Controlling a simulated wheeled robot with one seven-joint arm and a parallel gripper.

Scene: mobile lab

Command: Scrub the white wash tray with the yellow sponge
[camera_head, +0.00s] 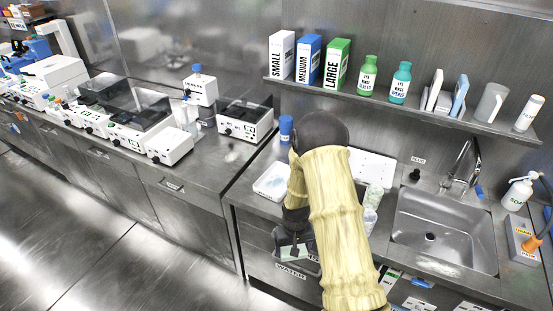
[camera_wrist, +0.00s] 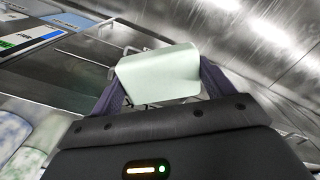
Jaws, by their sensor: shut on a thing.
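My gripper (camera_wrist: 158,88) is shut on a pale green, smooth-faced block (camera_wrist: 158,72), with a dark finger on each side of it. In the head view my gripper (camera_head: 294,250) hangs low in front of the counter's front edge, near the label reading WATER. A shallow white tray (camera_head: 271,183) lies on the counter left of my arm, with a bluish patch inside. A white flat thing (camera_head: 372,166) lies right of my arm, partly hidden by it; I cannot tell if it is a tray. I see no clearly yellow sponge in either view.
A steel sink (camera_head: 440,232) with a faucet (camera_head: 460,165) is at the right. A soap bottle (camera_head: 519,192) stands beyond it. A blue-topped container (camera_head: 286,127) stands behind the tray. A wall shelf (camera_head: 400,103) holds boxes and bottles. Lab machines (camera_head: 245,121) fill the left counter. The floor at left is clear.

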